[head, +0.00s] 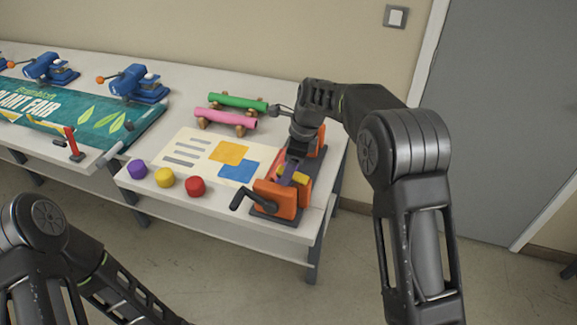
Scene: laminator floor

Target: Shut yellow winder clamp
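An orange winder (283,198) with a black crank (241,198) stands at the right end of the table. A small yellow part (296,177) shows between its orange ends, beside a dark upright piece. I cannot tell whether this clamp is open or shut. My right arm reaches in from the right, and its gripper (291,160) points down over the middle of the winder. The gripper covers part of the winder, and its fingertips are not clear, nor whether they touch anything. My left arm is at the lower left, with its gripper out of view.
Purple (136,169), yellow (165,177) and red (195,186) round pieces stand along the table's (140,189) front edge. A printed sheet (205,158) lies behind them. Green (238,102) and pink (226,119) rolls rest on small supports. Blue clamps (138,84) and a green banner (85,118) are at left.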

